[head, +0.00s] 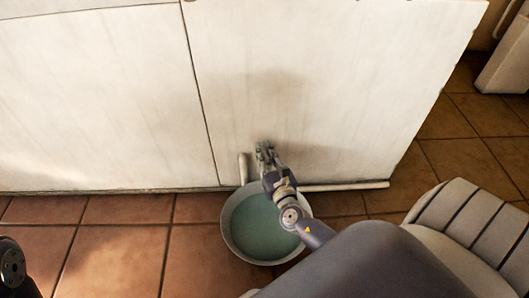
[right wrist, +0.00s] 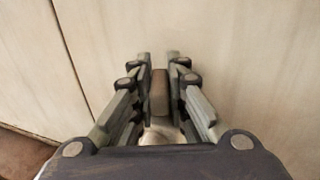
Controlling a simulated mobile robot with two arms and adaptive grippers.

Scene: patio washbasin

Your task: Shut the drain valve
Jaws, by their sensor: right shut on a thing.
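My right gripper (head: 262,147) is up against the pale panel, above a bucket (head: 228,237) of greenish water. In the right wrist view, my right gripper (right wrist: 159,60) is shut on a narrow brownish handle (right wrist: 159,92), which stands between its two fingers. I take this handle to be the drain valve's; the valve body is mostly hidden by the gripper. A short pale pipe (head: 243,167) shows just left of the gripper in the head view. My left gripper is not in view; only a dark part of my left arm shows at the lower left.
The pale panels (head: 330,80) form a wall in front of me. A thin pale pipe (head: 345,186) runs along their foot to the right of the bucket. Brown floor tiles (head: 110,255) are clear at left. A white block (head: 508,65) stands at the far right.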

